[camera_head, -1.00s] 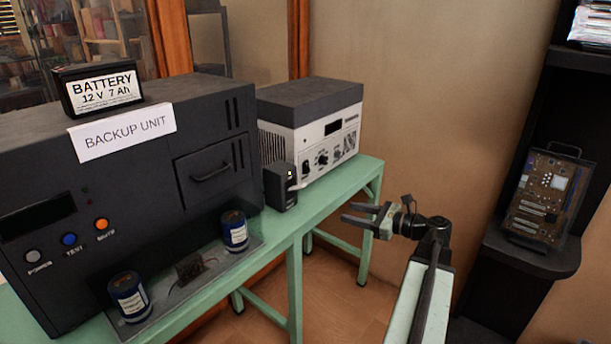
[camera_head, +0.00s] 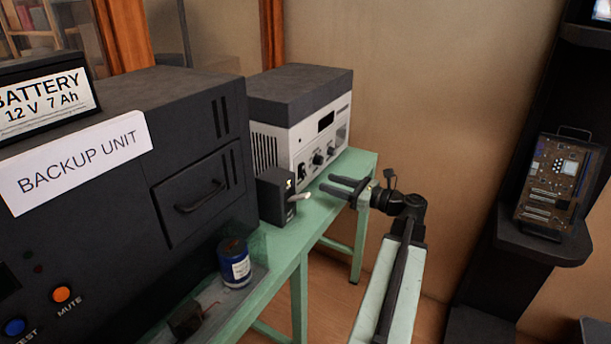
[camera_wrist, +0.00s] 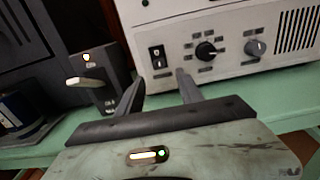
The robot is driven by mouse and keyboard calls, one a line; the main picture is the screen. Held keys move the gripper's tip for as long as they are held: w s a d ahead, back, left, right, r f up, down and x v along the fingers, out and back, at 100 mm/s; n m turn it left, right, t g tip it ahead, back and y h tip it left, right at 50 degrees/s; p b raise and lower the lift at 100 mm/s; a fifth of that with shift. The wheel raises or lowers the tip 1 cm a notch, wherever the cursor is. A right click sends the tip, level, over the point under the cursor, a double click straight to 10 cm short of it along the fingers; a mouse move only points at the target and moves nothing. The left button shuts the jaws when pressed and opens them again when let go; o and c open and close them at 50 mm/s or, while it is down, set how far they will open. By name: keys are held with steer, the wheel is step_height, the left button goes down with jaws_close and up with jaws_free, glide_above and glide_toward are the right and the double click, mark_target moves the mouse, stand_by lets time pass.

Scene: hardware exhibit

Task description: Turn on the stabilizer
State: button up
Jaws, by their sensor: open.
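A white unit with a dark grey top (camera_head: 300,110), which may be the stabilizer, stands at the back of the green table. No name on it is readable. My gripper (camera_head: 338,186) is open and empty, in front of the panel, below the switch in the wrist view (camera_wrist: 158,82).
A large black backup unit (camera_head: 200,150) with a battery (camera_head: 45,95) on top fills the left. A blue capacitor (camera_head: 234,264) stands before it on the green table (camera_head: 325,212). A dark shelf with a circuit board (camera_head: 555,180) stands at right.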

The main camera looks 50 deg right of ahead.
mark_target(304, 175)
steer(key=x, duration=0.7)
steer(key=shift+w, duration=0.25)
steer(key=shift+c, duration=0.3)
